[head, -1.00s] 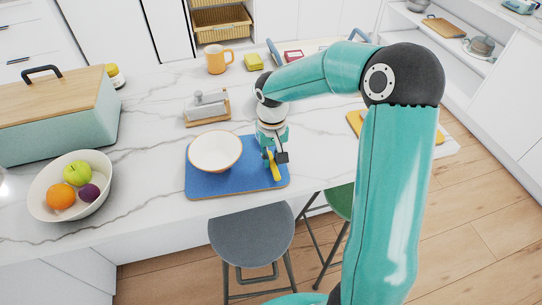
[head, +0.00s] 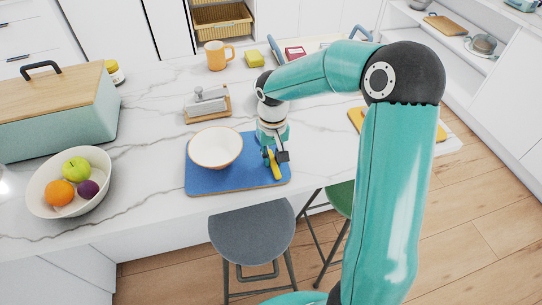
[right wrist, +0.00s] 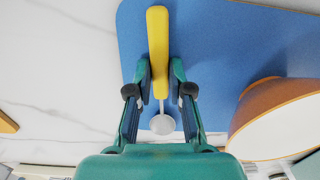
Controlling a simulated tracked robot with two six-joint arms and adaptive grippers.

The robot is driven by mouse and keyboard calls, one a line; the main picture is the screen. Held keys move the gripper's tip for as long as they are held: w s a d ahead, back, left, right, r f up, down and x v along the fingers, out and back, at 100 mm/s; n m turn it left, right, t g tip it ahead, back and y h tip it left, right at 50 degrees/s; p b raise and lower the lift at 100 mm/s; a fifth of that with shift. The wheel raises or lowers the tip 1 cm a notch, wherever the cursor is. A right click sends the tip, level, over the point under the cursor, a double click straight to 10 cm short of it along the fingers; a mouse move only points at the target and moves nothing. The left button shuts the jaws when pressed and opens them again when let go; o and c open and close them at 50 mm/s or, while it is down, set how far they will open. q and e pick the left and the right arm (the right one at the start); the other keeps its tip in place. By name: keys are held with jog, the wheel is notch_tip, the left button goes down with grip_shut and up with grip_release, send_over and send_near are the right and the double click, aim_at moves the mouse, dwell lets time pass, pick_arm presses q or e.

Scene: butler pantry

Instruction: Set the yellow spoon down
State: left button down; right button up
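The yellow spoon (head: 274,166) is at the right end of the blue mat (head: 222,188). In the right wrist view its yellow handle (right wrist: 158,40) points away from me, and its pale bowl end (right wrist: 162,124) lies back between my fingers. My right gripper (head: 275,156) is low over the mat. In the right wrist view its two fingertips (right wrist: 160,74) are close on both sides of the handle and look shut on it. I cannot tell whether the spoon touches the mat. My left gripper is not in view.
A white bowl (head: 215,147) stands on the mat, left of the gripper. A fruit bowl (head: 100,197), a bread box (head: 60,125), a grey-and-wood utensil (head: 207,103) and an orange mug (head: 217,56) stand on the marble counter. A grey stool (head: 250,232) is below the front edge.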

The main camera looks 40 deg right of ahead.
jog(key=o, duration=0.4)
